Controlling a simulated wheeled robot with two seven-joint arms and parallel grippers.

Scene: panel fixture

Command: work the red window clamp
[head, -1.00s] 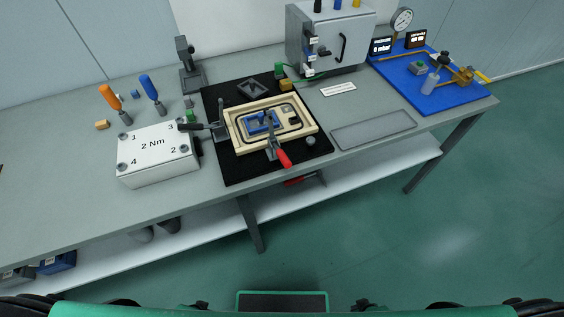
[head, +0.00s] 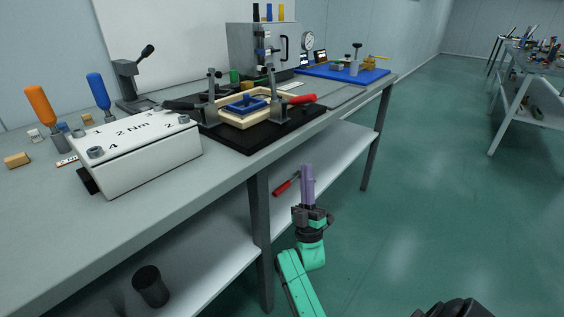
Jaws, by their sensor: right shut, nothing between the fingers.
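The red window clamp (head: 301,99) is a toggle clamp with a red handle, at the front right of the tan window frame (head: 244,122) on the black mat (head: 250,143). Its handle lies low and points right, toward the bench's front edge. A second clamp with a black handle (head: 182,104) stands at the left of the frame. My right gripper (head: 307,172) has purple fingers pointing up, shut and empty. It is in front of the bench, below the bench top, apart from the clamp. My left gripper is not in view.
A white box marked 2 Nm (head: 150,158) and orange (head: 39,102) and blue (head: 98,90) screwdrivers stand left. A grey cabinet (head: 250,44) and a blue board (head: 345,75) are behind right. The lower shelf (head: 215,250) holds a red-handled tool (head: 285,185) and a dark cup (head: 151,287).

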